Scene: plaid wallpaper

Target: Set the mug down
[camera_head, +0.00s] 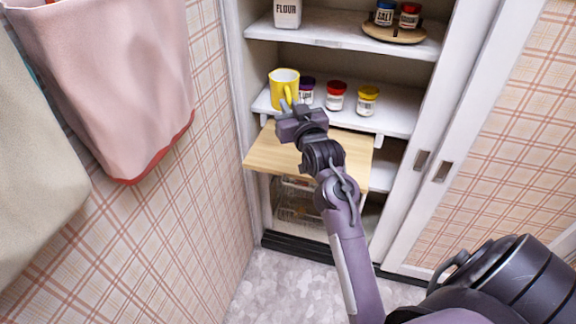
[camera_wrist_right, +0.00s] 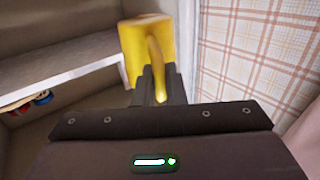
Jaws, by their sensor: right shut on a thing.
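The yellow mug (camera_head: 283,80) is upright at the left end of the middle cupboard shelf (camera_head: 395,115). My right gripper (camera_head: 290,105) is at the mug's near side and is shut on its handle. The right wrist view shows the mug (camera_wrist_right: 143,50) with its handle between the fingers (camera_wrist_right: 155,85). The fingers and wrist hide part of the mug's base, so I cannot tell whether it touches the shelf. My left gripper is not in view.
Beside the mug stand a purple-lidded jar (camera_head: 306,90), a red-lidded jar (camera_head: 336,96) and a yellow-lidded jar (camera_head: 367,100). A wooden board (camera_head: 262,153) juts out below. The shelf above holds a flour canister (camera_head: 287,13) and a round tray (camera_head: 388,34). A plaid wall (camera_head: 215,190) is on the left.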

